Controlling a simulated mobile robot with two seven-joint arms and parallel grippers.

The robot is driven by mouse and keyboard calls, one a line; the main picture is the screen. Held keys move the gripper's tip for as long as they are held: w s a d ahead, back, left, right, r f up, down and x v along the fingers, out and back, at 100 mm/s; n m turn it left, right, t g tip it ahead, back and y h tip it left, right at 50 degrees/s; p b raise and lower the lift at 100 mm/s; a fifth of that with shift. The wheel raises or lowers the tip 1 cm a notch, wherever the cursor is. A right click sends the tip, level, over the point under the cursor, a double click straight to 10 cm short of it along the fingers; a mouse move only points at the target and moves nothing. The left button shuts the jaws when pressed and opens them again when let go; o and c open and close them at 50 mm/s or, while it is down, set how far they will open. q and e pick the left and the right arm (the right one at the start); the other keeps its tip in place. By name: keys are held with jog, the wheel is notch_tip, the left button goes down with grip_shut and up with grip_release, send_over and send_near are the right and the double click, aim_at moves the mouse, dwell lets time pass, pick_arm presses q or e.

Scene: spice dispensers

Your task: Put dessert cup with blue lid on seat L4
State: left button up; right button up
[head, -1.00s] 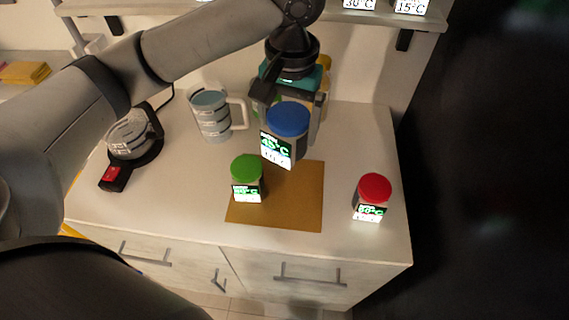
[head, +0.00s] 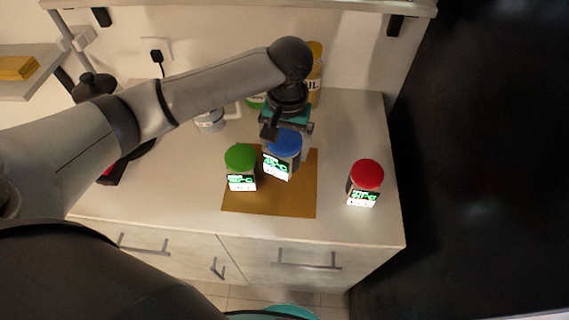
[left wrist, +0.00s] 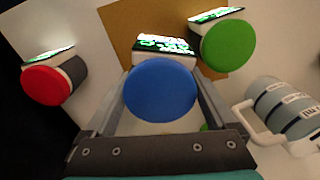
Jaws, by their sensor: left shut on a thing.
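The dessert cup with blue lid (head: 284,143) is upright over the back right part of the brown mat (head: 268,204). My left gripper (head: 288,133) is shut on it from behind, with a finger on each side, as the left wrist view shows around the blue lid (left wrist: 160,90). I cannot tell whether the cup's base touches the mat. A cup with a green lid (head: 241,158) stands just left of it on the mat. A cup with a red lid (head: 366,174) stands to the right on the bare counter. No seat marked L4 can be read. My right gripper is not in view.
A yellow-topped bottle (head: 315,72) stands behind my gripper. A jug with a handle (head: 210,122) is partly hidden under my left arm; it shows better in the left wrist view (left wrist: 283,108). The counter (head: 345,125) is clear between the mat and the red-lidded cup.

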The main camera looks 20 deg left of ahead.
pick_arm(q)
notch_tip(320, 180, down, 6)
jog(key=shift+f+b, duration=0.1)
jog(key=shift+b, duration=0.45)
jog(key=o, duration=1.3)
